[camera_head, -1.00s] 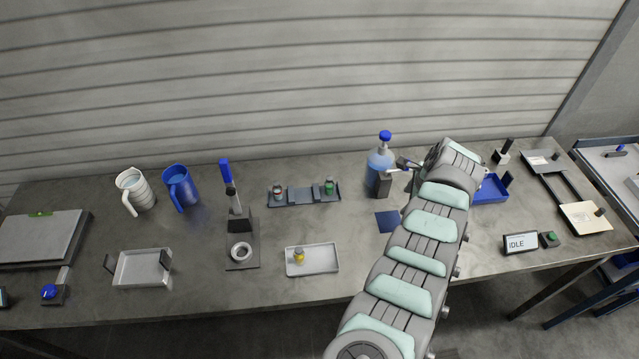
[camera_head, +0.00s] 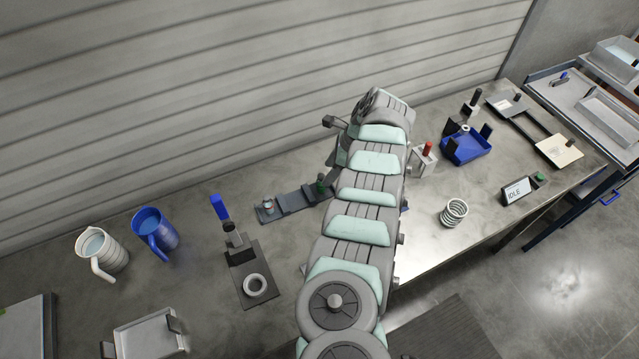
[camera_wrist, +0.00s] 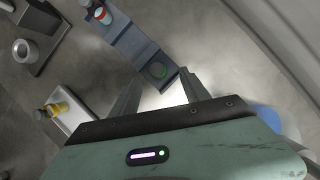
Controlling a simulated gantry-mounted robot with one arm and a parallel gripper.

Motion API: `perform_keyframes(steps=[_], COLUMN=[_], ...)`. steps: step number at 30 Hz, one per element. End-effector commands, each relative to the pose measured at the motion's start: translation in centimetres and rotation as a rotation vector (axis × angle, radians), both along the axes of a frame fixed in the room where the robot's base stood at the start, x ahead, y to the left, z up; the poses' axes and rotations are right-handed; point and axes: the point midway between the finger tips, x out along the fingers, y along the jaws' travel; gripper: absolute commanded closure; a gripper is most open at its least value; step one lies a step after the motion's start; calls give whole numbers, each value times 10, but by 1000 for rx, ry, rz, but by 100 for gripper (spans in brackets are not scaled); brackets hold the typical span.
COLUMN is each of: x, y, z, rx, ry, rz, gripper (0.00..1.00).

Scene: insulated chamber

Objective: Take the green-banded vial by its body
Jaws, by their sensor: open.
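The green-banded vial (camera_head: 320,185) stands at the right end of the dark rack (camera_head: 292,201), partly hidden by my arm in the head view. I cannot tell the height of the fingers above the vial. In the head view my gripper is hidden behind my arm.
A red-banded vial (camera_wrist: 103,15) stands at the rack's other end. A stand with a ring (camera_head: 254,285) and a blue jug (camera_head: 154,234) are left of the rack. A blue tray (camera_head: 466,149) is to the right.

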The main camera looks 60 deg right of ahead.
Motion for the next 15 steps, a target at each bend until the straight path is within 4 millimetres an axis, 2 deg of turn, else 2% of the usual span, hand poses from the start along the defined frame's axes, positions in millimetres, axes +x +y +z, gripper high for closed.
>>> perform_keyframes(steps=[15], x=[13], y=[8], z=[-49], rx=[0], ry=[-1], rz=[1], gripper=[46])
